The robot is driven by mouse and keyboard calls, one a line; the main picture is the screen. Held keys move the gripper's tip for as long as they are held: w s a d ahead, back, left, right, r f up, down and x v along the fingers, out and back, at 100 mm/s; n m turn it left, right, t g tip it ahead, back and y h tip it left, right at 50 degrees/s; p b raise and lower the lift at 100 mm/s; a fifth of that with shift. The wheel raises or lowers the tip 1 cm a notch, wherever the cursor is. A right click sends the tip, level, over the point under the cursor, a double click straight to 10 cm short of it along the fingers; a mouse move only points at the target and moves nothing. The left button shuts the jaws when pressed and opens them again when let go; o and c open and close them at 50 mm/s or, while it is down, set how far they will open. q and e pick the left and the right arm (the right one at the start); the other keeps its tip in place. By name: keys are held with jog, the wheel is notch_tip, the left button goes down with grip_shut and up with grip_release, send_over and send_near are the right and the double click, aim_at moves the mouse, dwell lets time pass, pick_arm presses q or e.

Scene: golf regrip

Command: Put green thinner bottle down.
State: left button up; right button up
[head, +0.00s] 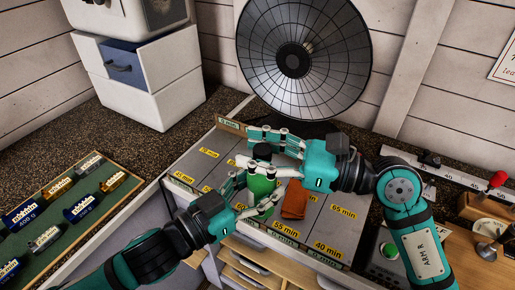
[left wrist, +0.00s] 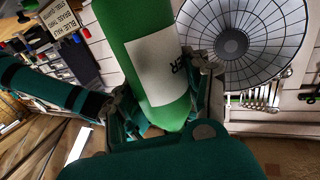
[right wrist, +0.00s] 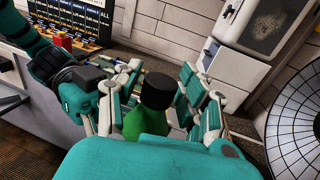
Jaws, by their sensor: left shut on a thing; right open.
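The green thinner bottle (head: 261,184) has a black cap and stands about upright over the grey board with yellow minute labels. My left gripper (head: 257,196) is shut on its body. In the left wrist view the bottle (left wrist: 155,65) shows a white label between the fingers. My right gripper (head: 272,153) is open around the bottle's upper part. In the right wrist view the black cap (right wrist: 158,91) shows between the spread right fingers (right wrist: 160,105). Whether the bottle's base touches the board is hidden.
A brown-orange cloth (head: 294,200) lies on the board (head: 338,222), right of the bottle. A dish heater (head: 305,90) stands behind. A green tray (head: 62,226) with several labelled items is at left. A white cabinet with a blue drawer (head: 122,65) is at back left.

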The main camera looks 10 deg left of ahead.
grip_shut()
pick_arm(q)
jog(key=o, duration=1.3)
jog(key=shift+c, duration=0.2)
jog(key=shift+f, duration=0.1)
